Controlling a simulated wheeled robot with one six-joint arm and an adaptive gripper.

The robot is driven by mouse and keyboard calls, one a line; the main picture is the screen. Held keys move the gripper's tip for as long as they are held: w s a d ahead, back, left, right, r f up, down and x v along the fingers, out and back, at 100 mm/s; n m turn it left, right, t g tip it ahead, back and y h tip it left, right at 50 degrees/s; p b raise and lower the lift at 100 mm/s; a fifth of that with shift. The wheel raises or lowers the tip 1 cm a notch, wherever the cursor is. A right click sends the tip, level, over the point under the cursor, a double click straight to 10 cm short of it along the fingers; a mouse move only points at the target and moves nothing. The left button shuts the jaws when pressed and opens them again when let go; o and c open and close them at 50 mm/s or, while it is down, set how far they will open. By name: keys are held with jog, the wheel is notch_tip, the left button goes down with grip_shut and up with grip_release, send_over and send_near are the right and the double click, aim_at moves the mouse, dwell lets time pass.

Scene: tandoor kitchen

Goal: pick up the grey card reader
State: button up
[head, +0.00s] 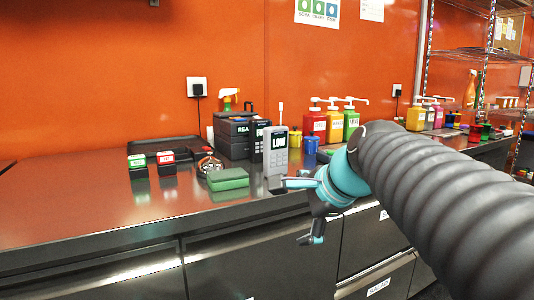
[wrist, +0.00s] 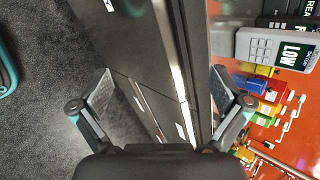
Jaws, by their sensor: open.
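The grey card reader (head: 275,158) stands upright near the counter's front edge in the head view, with a dark screen reading LOW and a keypad. It shows at the upper right of the wrist view (wrist: 262,46), outside the fingers. My gripper (head: 303,212) is open and empty in front of the counter edge. Its upper finger is close to the reader's base in the picture; I cannot tell if they touch. In the wrist view, my gripper (wrist: 163,88) spans cabinet fronts and floor.
A green box (head: 228,179) lies left of the reader. A similar dark device (head: 257,140) and black cases (head: 232,135) stand behind it. Red, yellow and green pump bottles (head: 334,124) stand to the right. The counter's left part (head: 70,195) is clear.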

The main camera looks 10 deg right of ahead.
jog(key=w+d+r+m+t+y, duration=0.1)
jog(key=w+d+r+m+t, duration=0.15)
jog(key=w+r+m, duration=0.65)
jog(key=m+t+y, duration=0.1)
jog(key=m, duration=0.4)
send_near(279, 128)
jog(key=shift+t, duration=0.25)
jog(key=x, duration=1.1)
jog(key=shift+w+a+f, duration=0.1)
jog(key=shift+w+f, duration=0.1)
jog(key=shift+f, duration=0.15)
jog(key=c, duration=1.8)
